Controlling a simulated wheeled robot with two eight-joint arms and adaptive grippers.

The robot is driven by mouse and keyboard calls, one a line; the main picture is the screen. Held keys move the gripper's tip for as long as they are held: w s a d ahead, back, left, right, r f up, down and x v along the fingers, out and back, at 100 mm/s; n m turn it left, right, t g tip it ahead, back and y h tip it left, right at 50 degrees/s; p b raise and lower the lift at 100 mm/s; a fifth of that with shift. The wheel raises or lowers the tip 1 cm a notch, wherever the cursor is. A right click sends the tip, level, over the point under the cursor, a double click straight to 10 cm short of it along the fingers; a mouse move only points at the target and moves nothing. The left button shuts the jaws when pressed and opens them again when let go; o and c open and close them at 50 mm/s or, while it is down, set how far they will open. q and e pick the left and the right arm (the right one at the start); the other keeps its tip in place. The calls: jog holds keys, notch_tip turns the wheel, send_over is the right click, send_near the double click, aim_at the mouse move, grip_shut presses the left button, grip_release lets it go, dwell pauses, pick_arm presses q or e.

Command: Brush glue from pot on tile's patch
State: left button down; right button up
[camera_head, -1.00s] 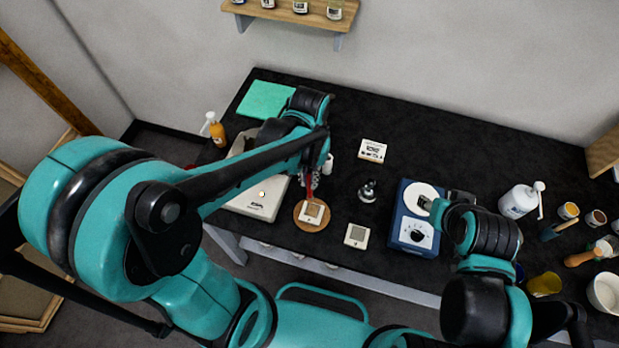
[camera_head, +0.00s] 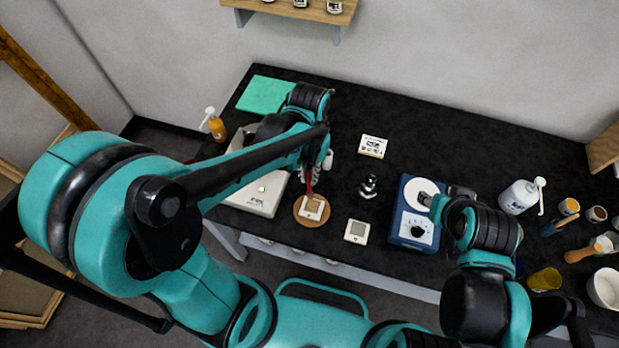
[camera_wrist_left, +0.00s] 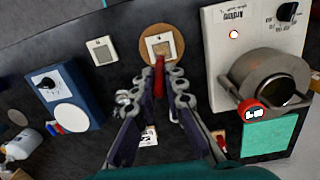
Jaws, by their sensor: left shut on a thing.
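My left gripper (camera_wrist_left: 163,88) is shut on a red-handled brush (camera_wrist_left: 159,76). The brush also shows in the head view (camera_head: 309,186). Its tip end is over or at the pale tile (camera_wrist_left: 160,46) with a tan square patch; I cannot tell whether it touches. The tile (camera_head: 312,207) lies on a round wooden board (camera_head: 299,216). A metal pot (camera_wrist_left: 272,78) sits in the pale heater unit (camera_wrist_left: 221,62); in the head view my left arm hides most of it. My right gripper (camera_head: 430,201) is by the blue scale-like device (camera_head: 410,231); its jaws are unclear.
A second tile (camera_head: 357,231) lies right of the board, with a small dark metal item (camera_head: 368,187) behind it. A white label card (camera_head: 372,146), green mat (camera_head: 265,94) and pump bottles (camera_head: 518,197) stand around. The dark table's back middle is free.

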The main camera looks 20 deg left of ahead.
aim_at(310, 193)
pick_arm(q)
jog(key=shift+d+f+b, duration=0.1)
jog(key=shift+f+b, duration=2.5)
jog(key=shift+f, duration=0.65)
jog(key=shift+f+b, duration=0.9)
jog(key=shift+f, duration=0.05)
